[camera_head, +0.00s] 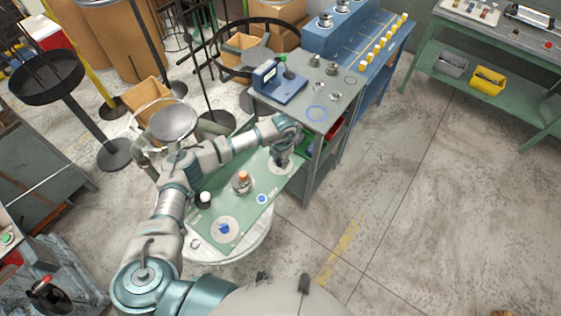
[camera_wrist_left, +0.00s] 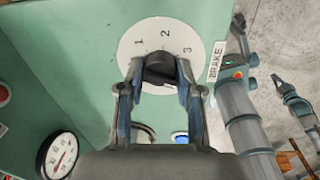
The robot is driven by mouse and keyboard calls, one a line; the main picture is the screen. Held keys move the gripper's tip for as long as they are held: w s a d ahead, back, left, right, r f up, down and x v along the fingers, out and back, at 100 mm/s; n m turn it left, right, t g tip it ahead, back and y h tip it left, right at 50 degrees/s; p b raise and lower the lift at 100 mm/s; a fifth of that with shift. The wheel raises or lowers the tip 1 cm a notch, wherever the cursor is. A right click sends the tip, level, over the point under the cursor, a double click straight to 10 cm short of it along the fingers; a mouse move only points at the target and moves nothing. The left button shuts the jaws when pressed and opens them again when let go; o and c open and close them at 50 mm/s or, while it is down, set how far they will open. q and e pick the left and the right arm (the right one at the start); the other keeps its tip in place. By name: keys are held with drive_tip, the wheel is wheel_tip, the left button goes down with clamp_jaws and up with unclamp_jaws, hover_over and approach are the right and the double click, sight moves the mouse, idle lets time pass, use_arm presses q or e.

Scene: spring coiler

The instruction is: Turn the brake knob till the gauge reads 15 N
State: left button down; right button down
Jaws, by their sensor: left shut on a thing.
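The black brake knob (camera_wrist_left: 158,70) sits on a white round dial (camera_wrist_left: 141,42) marked 1, 2 and 3, with a BRAKE label beside it. My left gripper (camera_wrist_left: 160,82) is shut on the knob, with a finger on each side. In the head view my left gripper (camera_head: 283,160) is over the brake dial (camera_head: 285,169) and hides the knob. The gauge (camera_wrist_left: 58,155), a white face with a black rim and a red needle, is at the lower left of the wrist view. Its numbers are too small to read. My right gripper is not in view.
A grey bench (camera_head: 335,92) with small metal parts stands just beyond. Open floor lies at the right.

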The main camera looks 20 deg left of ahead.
sight(281, 161)
use_arm(q)
drive_tip(key=shift+m, duration=0.4)
drive_tip(key=c, duration=0.8)
unclamp_jaws()
drive_tip(key=r, duration=1.2)
drive_tip(key=shift+s+d, duration=0.15)
drive_tip(key=shift+d, duration=0.1)
drive_tip(key=shift+f, duration=0.1)
